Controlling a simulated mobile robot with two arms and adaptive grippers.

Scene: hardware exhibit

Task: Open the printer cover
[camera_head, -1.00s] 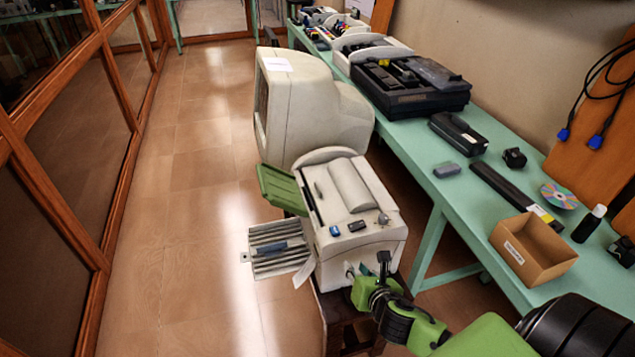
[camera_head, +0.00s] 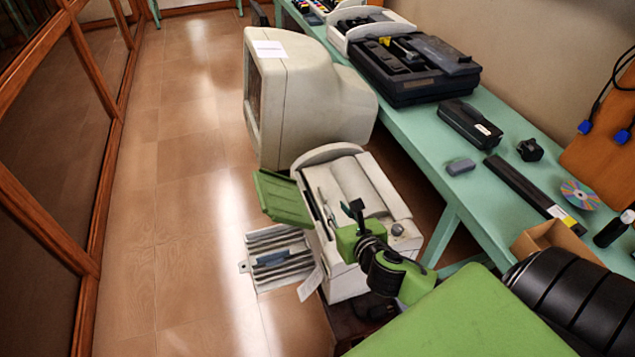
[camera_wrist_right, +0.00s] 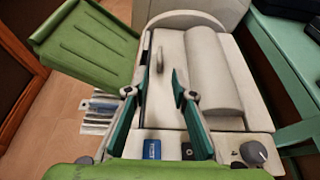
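The printer (camera_head: 382,187) is a beige-white box on a dark stand, with a rounded grey-white cover on top. In the right wrist view the cover (camera_wrist_right: 205,55) shows a raised handle (camera_wrist_right: 159,60) on its flat left part. A green tray (camera_head: 283,198) sticks out from the printer's left side. My right gripper (camera_head: 354,212) is over the printer's front top. In the right wrist view its two fingers (camera_wrist_right: 160,84) are apart, with the handle just beyond the tips and nothing between them. My left gripper is in neither view.
A beige monitor (camera_head: 300,95) stands just behind the printer. A teal table (camera_head: 440,170) on the right carries a black device (camera_head: 415,80), a disc (camera_head: 579,195) and an open cardboard box (camera_head: 545,238). The floor on the left is clear.

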